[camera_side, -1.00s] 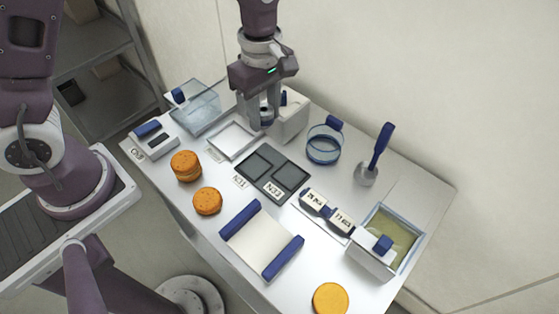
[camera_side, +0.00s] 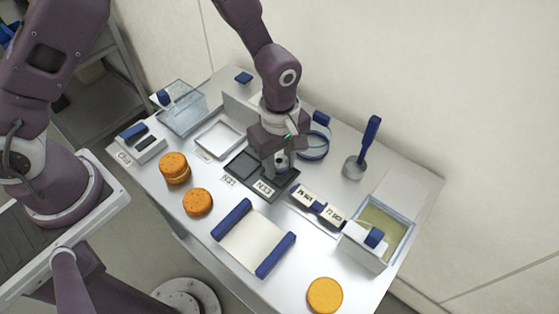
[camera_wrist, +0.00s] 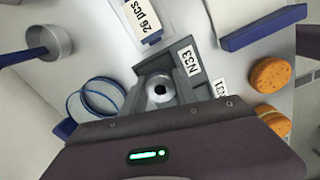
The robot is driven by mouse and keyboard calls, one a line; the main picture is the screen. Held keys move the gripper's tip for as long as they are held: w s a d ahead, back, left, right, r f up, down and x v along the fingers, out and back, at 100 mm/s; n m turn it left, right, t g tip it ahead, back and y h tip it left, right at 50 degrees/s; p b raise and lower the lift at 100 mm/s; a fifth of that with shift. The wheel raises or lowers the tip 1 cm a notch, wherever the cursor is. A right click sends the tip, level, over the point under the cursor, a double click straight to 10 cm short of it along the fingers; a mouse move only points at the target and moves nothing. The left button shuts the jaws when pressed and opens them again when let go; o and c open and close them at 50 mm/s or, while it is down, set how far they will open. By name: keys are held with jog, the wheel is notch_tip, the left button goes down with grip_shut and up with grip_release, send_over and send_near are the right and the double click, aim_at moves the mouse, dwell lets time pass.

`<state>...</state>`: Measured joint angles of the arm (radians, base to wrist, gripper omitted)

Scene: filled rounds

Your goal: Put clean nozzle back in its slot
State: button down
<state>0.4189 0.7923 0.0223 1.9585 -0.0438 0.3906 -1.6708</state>
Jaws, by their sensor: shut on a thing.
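A grey metal nozzle (camera_side: 282,162) with a dark hole in its end shows in the wrist view (camera_wrist: 160,89). My gripper (camera_side: 280,167) is shut on the nozzle, and its fingers show in the wrist view (camera_wrist: 160,92). The dark grey two-slot holder (camera_side: 242,167) lies under it, with labels at its front edge. The gripper is over the right slot, by the label N33 (camera_wrist: 187,62). The left slot looks empty. The fingers hide most of the right slot, so I cannot tell whether the nozzle touches its floor.
Label blocks (camera_side: 317,205) are to the right of the holder. A sheet with blue bars (camera_side: 250,240) lies in front. Orange rounds (camera_side: 197,202) sit front left. A white tray (camera_side: 217,140) is behind left, a blue-rimmed ring (camera_side: 313,145) behind right.

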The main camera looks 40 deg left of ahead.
jog(key=shift+f, duration=0.1)
jog(key=c, duration=1)
grip_release()
jog(key=shift+o, duration=0.2)
notch_tip(320, 180, up, 12)
jog(key=shift+r, duration=0.2)
notch_tip(320, 180, up, 6)
jog(key=m, duration=0.2)
send_over(279, 161)
jog(key=s+a, duration=0.1)
jog(key=a, duration=0.2)
jog(key=s+a+r+m+t+h, duration=0.1)
jog(key=s+a+r+m+t, duration=0.2)
jog(key=s+a+r+m, duration=0.3)
jog(key=s+a+r+m+t, duration=0.1)
jog(key=s+a+m, duration=0.1)
jog(key=s, duration=0.3)
jog(key=s+a+r+m+t+y, duration=0.1)
jog(key=s+a+r+m, duration=0.1)
jog(key=s+m, duration=0.3)
jog(key=shift+s+a+t, duration=0.3)
jog(key=shift+s+a, duration=0.35)
jog(key=shift+a, duration=0.05)
